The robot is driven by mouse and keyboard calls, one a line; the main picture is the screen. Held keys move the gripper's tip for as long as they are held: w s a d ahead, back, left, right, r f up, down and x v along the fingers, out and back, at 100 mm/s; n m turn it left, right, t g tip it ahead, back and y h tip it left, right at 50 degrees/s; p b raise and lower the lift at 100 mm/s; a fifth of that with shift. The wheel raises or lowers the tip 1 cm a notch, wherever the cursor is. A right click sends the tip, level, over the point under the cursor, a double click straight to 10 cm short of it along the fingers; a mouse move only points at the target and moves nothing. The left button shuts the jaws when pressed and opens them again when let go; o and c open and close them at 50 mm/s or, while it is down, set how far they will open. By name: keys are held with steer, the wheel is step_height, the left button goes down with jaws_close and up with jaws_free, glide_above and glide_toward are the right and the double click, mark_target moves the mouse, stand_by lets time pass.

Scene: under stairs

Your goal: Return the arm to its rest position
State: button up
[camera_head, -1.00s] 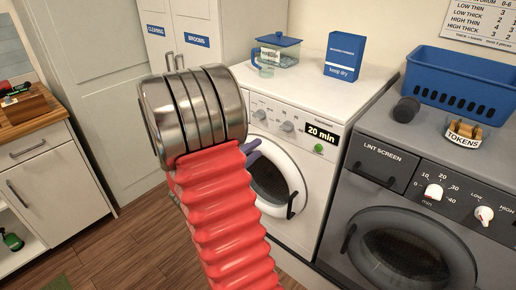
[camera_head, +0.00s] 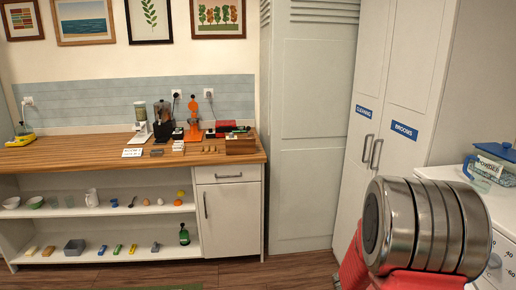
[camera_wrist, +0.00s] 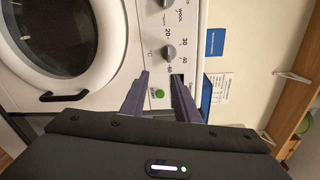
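My gripper (camera_wrist: 161,76) shows in the wrist view with its two purple fingers apart and nothing between them. It is in front of the white washing machine's control panel (camera_wrist: 183,18), with the green button (camera_wrist: 159,93) seen between the fingers. In the head view my arm's steel joint and red sleeve fill the lower right, and my gripper is hidden there. The white washing machine (camera_head: 504,218) is partly hidden behind the arm at the right edge. I cannot tell if the fingers touch the panel.
White cupboards (camera_head: 390,110) labelled cleaning and brooms stand behind my arm. A wooden counter (camera_head: 90,156) with kitchen machines and shelves runs along the left wall. The wooden floor (camera_head: 290,270) before the cupboards is clear. A powder container (camera_head: 490,168) stands on the washer.

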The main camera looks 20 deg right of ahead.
steer(key=s+a+f+m+g+y, duration=0.1)
steer(key=s+a+f+m+y, duration=0.3)
steer(key=a+m, duration=0.55)
steer(key=s+a+f+m+g+y, duration=0.1)
steer(key=s+a+f+m+y, duration=0.35)
steer(key=m, duration=0.75)
steer(key=w+a+r+m+t+y, duration=0.3)
steer(key=a+m, duration=0.2)
steer(key=a, duration=0.4)
steer(key=w+a+r+m+t+y, duration=0.3)
steer(key=a+m, duration=0.2)
steer(key=a, duration=0.4)
steer(key=a+r+t+y, duration=0.2)
steer(key=a+r+t, duration=0.3)
steer(key=a+r, duration=0.4)
steer(key=a, duration=0.3)
steer(key=shift+r, duration=0.25)
steer(key=shift+w+d+y, duration=0.1)
steer(key=shift+y, duration=0.15)
